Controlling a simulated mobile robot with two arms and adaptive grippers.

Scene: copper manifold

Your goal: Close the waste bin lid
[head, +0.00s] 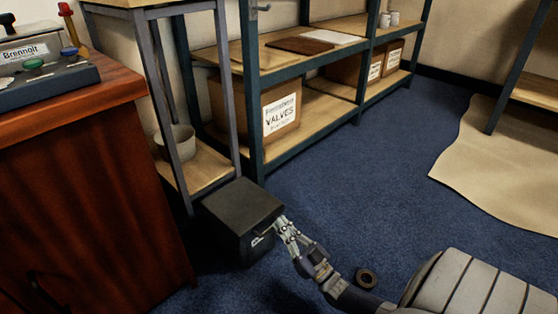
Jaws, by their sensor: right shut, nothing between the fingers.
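The waste bin (258,247) is a dark box on the blue carpet, beside the front leg of a narrow shelf stand. Its flat dark lid (241,204) lies across the top and looks down, though I cannot tell whether it is fully seated. My right gripper (281,226) is at the bin's right front edge, just by the lid's rim. Its fingers are shut with nothing between them. I cannot tell whether they touch the bin. My left gripper is not in view.
A wooden desk (85,190) stands close on the left. The narrow stand (200,168) and a long shelf (300,137) with boxes are behind the bin. Open carpet (380,170) extends right.

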